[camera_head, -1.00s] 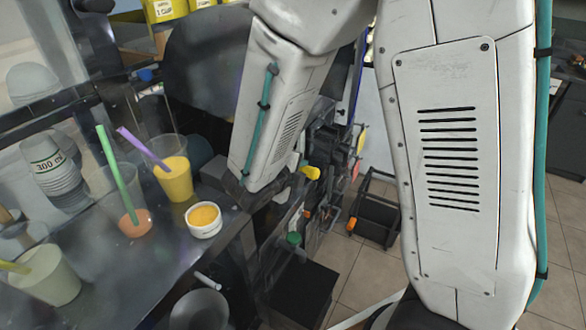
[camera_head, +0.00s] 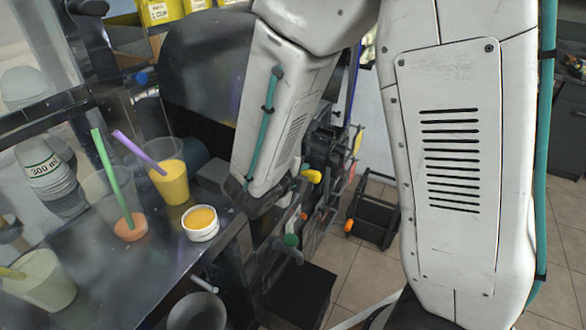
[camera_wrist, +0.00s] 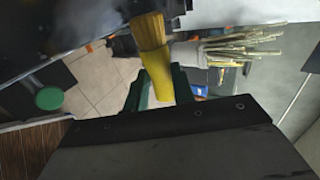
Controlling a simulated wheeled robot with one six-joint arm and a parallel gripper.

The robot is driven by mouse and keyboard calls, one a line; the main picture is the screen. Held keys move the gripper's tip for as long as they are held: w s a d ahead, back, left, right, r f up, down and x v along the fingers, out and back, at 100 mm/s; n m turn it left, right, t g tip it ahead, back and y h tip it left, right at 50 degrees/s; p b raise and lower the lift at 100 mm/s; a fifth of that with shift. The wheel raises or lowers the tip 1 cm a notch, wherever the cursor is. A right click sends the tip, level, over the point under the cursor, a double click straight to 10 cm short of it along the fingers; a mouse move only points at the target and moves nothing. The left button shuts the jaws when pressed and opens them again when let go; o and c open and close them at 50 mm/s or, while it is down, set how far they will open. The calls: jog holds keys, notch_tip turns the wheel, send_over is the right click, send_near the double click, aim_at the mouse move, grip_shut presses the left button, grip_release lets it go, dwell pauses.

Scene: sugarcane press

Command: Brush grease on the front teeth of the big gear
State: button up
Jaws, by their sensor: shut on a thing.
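In the wrist view my gripper (camera_wrist: 158,92) is shut on the yellow handle of a brush (camera_wrist: 157,70). Its tan bristles (camera_wrist: 149,30) point toward the top of the picture, against a blurred dark shape. I cannot tell if they touch anything. A white tub (camera_head: 202,231) of orange-yellow paste, possibly the grease, stands open on the dark counter (camera_head: 150,265) in the head view. My forearm hides the gripper in the head view. I cannot make out the big gear or its teeth in either view.
Cups of yellow (camera_head: 172,185) and pale drink (camera_head: 45,283) and a glass with a green straw (camera_head: 105,162) stand left of the tub. A machine (camera_head: 325,150) with a yellow knob (camera_head: 312,176) is beside my forearm. Bundled pale canes (camera_wrist: 225,50) show in the wrist view.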

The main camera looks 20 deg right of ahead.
jog(key=w+a, duration=0.2)
jog(key=w, duration=0.4)
jog(key=shift+w+f, duration=0.25)
jog(key=shift+w, duration=0.05)
jog(key=shift+a, duration=0.1)
jog(key=shift+w+a, duration=0.7)
jog(key=shift+w, duration=0.25)
dwell(0.7)
